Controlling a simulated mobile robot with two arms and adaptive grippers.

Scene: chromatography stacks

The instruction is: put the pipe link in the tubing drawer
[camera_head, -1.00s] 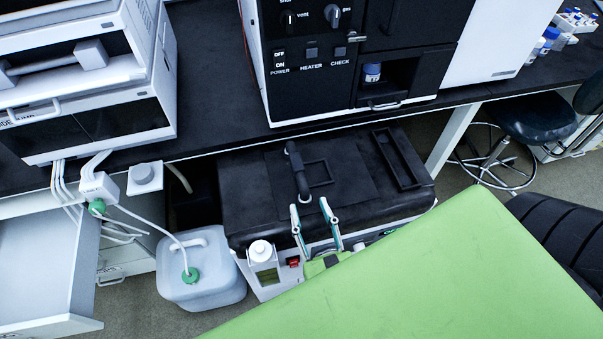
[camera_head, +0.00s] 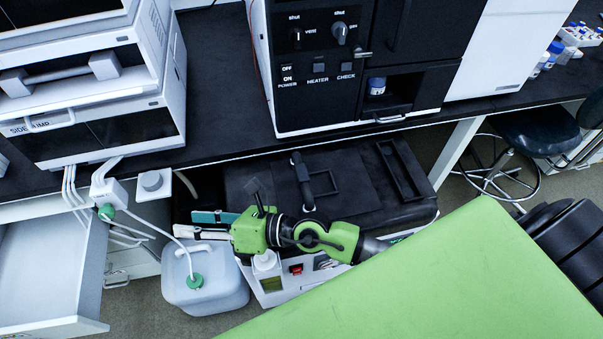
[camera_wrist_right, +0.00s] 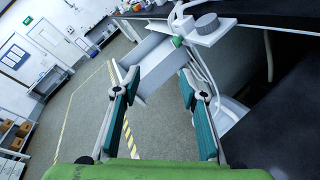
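I cannot pick out the pipe link with certainty. A black pipe-like piece (camera_head: 302,182) shows on the black lid of the unit under the bench; I cannot tell whether it is loose or a handle. A white drawer (camera_head: 50,265) stands open at the lower left; the visible part of its inside looks empty. I cannot read a label on it. It also shows in the right wrist view (camera_wrist_right: 162,72), beyond the fingers. My right gripper (camera_head: 205,225) points left, toward the drawer, above the white jug. Its teal-padded fingers (camera_wrist_right: 157,82) are apart with nothing between them. My left gripper is not in view.
The white jug (camera_head: 205,285) with a green cap and tubes stands right of the drawer. A white block with a grey knob (camera_head: 152,181) juts from the bench edge. The black-lidded unit (camera_head: 370,205) is under the bench. A stool (camera_head: 540,130) is at right.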

